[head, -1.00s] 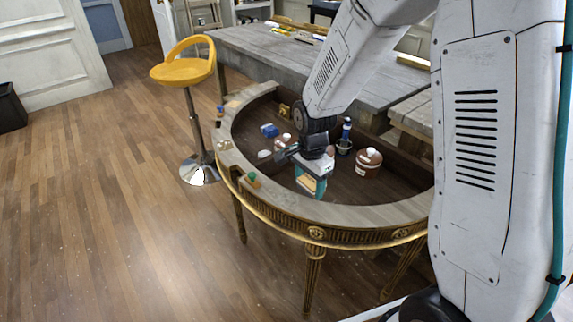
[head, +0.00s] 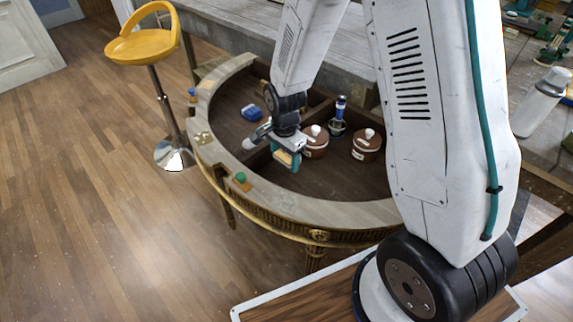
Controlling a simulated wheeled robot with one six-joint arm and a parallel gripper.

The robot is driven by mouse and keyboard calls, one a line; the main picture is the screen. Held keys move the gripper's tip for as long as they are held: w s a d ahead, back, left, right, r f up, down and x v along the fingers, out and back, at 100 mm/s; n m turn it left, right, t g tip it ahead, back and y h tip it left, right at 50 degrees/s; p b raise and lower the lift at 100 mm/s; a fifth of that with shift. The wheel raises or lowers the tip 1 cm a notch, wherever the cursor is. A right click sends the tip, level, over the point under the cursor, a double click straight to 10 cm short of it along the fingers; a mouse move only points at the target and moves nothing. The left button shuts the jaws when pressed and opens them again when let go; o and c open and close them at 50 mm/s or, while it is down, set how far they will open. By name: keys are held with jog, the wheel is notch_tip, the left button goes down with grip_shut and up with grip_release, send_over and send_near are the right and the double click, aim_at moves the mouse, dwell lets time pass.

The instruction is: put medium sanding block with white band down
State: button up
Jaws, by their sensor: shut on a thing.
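The sanding block (head: 284,157) is small, with a tan face, and is held in my gripper (head: 288,161). Teal shows along its side and may be a gripper finger. I cannot make out a white band. My gripper is shut on the block and points down over the sunken inside of the half-round gilt console (head: 365,215). It is in front of and left of a brown pot with a white knob (head: 315,141). I cannot tell whether the block touches the console floor. My gripper's body hides part of the inside behind it.
Inside the console are another brown pot (head: 367,147), a blue-and-black bottle (head: 338,116), a blue item (head: 251,113) and dark dividers. A green-topped item (head: 241,180) lies on the front left rim. A yellow stool (head: 142,45) stands left.

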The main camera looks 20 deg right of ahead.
aim_at(285, 173)
jog(key=shift+f, duration=1.95)
jog(key=o, duration=1)
jog(key=shift+f, duration=0.1)
